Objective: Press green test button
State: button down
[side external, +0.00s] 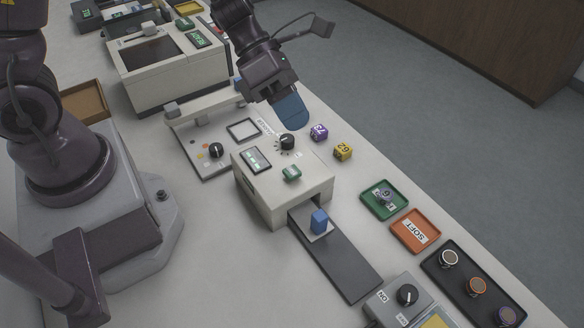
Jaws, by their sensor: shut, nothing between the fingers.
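The green test button (291,173) sits on top of a cream box-shaped tester (285,194), near its right front edge. A small lit green display (255,160) and a black round knob (287,141) are on the same top face. My gripper (291,112) has blue fingers and is shut and empty. In the picture it is above the knob at the tester's back edge, apart from the button.
Green (384,198) and orange (415,231) trays and a black tray (464,276) with several round pieces line the right edge. A control box (408,300) stands in front; a larger machine (165,65) behind.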

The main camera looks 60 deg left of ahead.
aim_at(293, 169)
notch_tip(293, 169, down, 8)
jog(key=shift+f, duration=0.1)
dwell(0.4)
dwell(2.0)
jog(key=shift+f, duration=0.35)
jog(key=shift+f, duration=0.45)
dwell(0.5)
jog(key=shift+r, duration=0.9)
jog(key=shift+r, duration=2.5)
